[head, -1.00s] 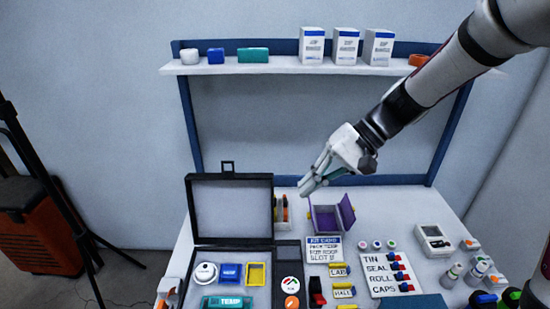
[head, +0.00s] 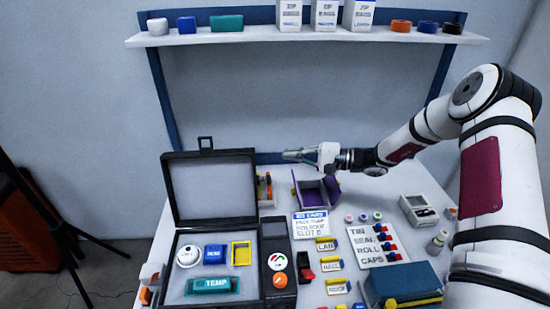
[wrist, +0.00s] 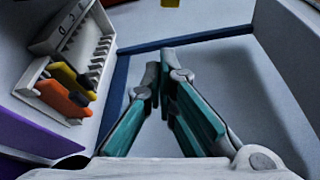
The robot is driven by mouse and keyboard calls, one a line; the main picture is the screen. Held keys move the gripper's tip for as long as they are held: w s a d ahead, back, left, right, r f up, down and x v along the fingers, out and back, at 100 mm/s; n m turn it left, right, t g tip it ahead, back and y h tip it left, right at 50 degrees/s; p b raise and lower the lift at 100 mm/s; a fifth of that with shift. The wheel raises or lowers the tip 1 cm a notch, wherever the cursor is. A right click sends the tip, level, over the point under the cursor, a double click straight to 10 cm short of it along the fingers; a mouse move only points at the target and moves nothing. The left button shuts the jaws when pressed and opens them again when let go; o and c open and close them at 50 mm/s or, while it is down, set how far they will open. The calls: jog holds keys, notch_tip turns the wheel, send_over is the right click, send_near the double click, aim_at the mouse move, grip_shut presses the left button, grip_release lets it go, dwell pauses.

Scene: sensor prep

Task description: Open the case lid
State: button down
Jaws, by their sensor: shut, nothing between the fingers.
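The case (head: 172,267) stands on the left of the table. Its lid (head: 211,190) is raised upright at the back, with a dark frame, a pale inner panel and a handle (head: 205,143) on top. The case holds a white round part (head: 188,256), a blue block (head: 215,254), a yellow frame (head: 241,253) and a teal TEMP part (head: 212,285). My gripper (head: 285,155) is shut and empty, pointing left, to the right of the lid and apart from it. The wrist view shows its teal fingers (wrist: 160,85) meeting at the tips with nothing between them.
A purple open box (head: 318,191) stands below my gripper. A rack with orange and yellow tools (wrist: 65,90) shows in the wrist view. A shelf (head: 300,38) with white boxes is above. A dark teal box (head: 402,285) is at front right.

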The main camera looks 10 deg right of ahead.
jog(key=r+x, duration=0.1)
jog(key=x, duration=0.8)
jog(key=shift+s+a, duration=0.15)
jog(key=shift+s, duration=0.85)
jog(key=shift+s+a, duration=0.1)
jog(key=shift+s, duration=0.85)
jog(key=s+p, duration=0.1)
jog(key=s+r+p, duration=0.1)
jog(key=s+p, duration=0.1)
jog(key=s, duration=0.1)
jog(key=shift+r, duration=0.4)
jog(key=shift+w, duration=0.1)
